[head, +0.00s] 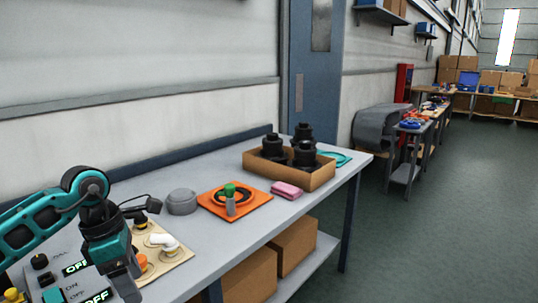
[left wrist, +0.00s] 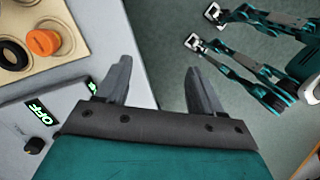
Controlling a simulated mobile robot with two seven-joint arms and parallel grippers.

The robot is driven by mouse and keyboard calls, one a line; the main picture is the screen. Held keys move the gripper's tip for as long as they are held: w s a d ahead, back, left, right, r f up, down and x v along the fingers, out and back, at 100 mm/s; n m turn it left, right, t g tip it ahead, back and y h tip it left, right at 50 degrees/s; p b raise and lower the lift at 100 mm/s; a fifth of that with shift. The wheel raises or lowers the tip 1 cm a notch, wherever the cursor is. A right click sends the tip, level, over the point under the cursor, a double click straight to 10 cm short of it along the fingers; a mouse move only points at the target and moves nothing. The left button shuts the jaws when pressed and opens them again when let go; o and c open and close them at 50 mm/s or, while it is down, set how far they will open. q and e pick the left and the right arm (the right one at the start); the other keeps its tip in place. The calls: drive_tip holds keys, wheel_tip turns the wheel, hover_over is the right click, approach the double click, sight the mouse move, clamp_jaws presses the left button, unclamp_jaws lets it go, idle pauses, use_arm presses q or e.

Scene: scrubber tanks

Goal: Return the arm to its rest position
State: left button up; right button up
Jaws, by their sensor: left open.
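My left arm comes in from the left in the head view, with its teal and black gripper (head: 128,287) pointing down at the bench's near edge, close to the control panel. In the left wrist view the two dark fingers of this gripper (left wrist: 160,68) stand apart with nothing between them. Green floor and part of the grey bench show beyond them. My right gripper cannot be made out in either view.
The control panel (head: 62,272) with OFF displays and the tan board (head: 170,262) with knobs lie near the gripper. Further along the bench (head: 225,240) are a grey round part (head: 182,202), an orange tray (head: 258,200), a pink block (head: 287,190) and a cardboard box (head: 312,182) of black parts.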

use_arm(q)
drive_tip(key=s+d+n+t+h, duration=0.2)
drive_tip(key=d+n+t+h, duration=0.1)
drive_tip(key=d+n+h, duration=0.55)
drive_tip(key=s+d+n+t+h, duration=0.3)
drive_tip(key=d+n+h, duration=0.3)
drive_tip(key=d+h, duration=0.5)
drive_tip(key=a+f+n+t+y, duration=0.45)
drive_tip(key=n+y, duration=0.25)
drive_tip(key=n, duration=0.4)
drive_tip(key=a+f+n+t+y, duration=0.3)
drive_tip(key=f+n+t+y, duration=0.4)
drive_tip(key=n, duration=0.5)
drive_tip(key=s+a+f+n+g+y, duration=0.2)
drive_tip(key=s+f+n+g, duration=0.1)
drive_tip(key=s+f+n, duration=0.1)
drive_tip(key=s+a+f+n+g+y, duration=0.2)
drive_tip(key=s+f+n+g+y, duration=0.1)
drive_tip(key=s+f+n, duration=0.2)
wheel_tip(320, 180, down, 4)
drive_tip(key=shift+s+a+r+y, duration=0.15)
drive_tip(key=shift+s+a+y, duration=0.25)
drive_tip(key=shift+s, duration=0.65)
